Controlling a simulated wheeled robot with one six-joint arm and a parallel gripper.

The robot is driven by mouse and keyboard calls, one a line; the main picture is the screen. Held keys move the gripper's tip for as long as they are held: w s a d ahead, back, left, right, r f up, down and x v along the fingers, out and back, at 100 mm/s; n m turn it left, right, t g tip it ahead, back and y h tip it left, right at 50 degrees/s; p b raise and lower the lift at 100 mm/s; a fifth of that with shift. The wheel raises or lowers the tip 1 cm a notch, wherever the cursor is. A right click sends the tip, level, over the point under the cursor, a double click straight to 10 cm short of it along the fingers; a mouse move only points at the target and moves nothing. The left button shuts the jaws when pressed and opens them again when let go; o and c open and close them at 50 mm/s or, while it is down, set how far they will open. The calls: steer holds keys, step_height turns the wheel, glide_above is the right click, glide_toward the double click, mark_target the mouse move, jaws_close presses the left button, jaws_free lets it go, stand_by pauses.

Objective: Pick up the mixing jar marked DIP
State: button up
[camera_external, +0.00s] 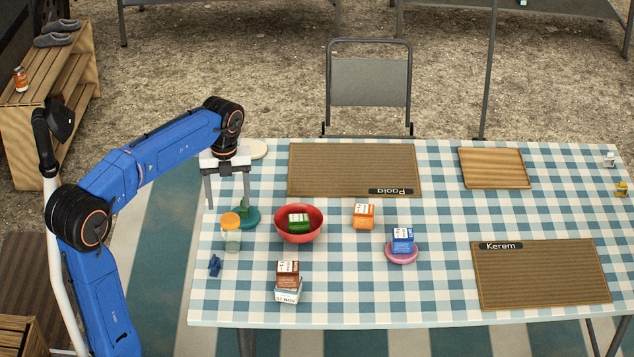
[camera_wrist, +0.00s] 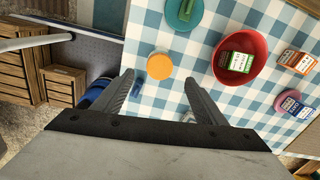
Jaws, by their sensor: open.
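A clear jar with an orange lid (camera_external: 231,234) stands upright at the left of the checked table; I cannot read a DIP marking on it. In the wrist view its orange lid (camera_wrist: 159,64) shows from above, just beyond the fingertips and between their lines. My gripper (camera_external: 228,204) is open and empty, pointing down above the table's left part, higher than the jar. Its two fingers also show apart in the wrist view (camera_wrist: 158,88). The jar's body is mostly hidden under its lid there.
A green dish (camera_external: 248,219) sits close to the jar, beside a red bowl (camera_external: 312,237) holding a green box. A small blue object (camera_external: 214,266) lies in front of the jar. Stacked boxes (camera_external: 288,281), an orange box (camera_external: 363,216) and a pink dish (camera_external: 402,257) stand farther right.

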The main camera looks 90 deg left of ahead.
mark_target(230, 219)
step_height(230, 219, down, 7)
steer(key=shift+r, duration=0.1)
steer(key=shift+s+a+f, duration=0.1)
steer(key=shift+f, duration=1.25)
steer(key=shift+a+f, duration=0.1)
steer(key=shift+f, duration=1.2)
steer(key=c, duration=1.2)
